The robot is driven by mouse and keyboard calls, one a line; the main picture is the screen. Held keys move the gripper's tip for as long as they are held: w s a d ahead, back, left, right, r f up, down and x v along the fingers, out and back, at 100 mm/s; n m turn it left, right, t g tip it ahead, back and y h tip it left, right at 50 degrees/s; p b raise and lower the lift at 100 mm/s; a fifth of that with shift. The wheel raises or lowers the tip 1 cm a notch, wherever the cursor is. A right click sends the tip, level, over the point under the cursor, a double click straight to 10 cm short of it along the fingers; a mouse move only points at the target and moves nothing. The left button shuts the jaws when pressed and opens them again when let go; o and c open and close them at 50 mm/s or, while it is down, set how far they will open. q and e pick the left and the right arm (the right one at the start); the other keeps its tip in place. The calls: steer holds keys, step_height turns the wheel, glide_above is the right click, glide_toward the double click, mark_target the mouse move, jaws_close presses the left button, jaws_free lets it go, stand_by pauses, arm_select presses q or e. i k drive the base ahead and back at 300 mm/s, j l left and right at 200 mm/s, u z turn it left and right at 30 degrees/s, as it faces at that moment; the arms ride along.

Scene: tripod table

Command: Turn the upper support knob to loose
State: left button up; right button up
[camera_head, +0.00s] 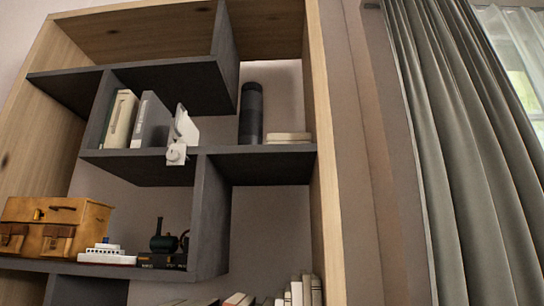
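No support knob, tripod or tripod table shows in the head view. Neither of my grippers is in view. The view is tilted and takes in a tall shelf unit and a curtain.
A wooden shelf unit (322,130) with dark dividers fills the left and middle. It holds books (121,119), a white ornament (183,128), a dark cylinder (250,113), a brown case (55,226) and a small model ship (106,254). A grey-green curtain (455,150) hangs at the right by a window.

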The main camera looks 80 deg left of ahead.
mark_target(172, 155)
steer(key=u, duration=1.65)
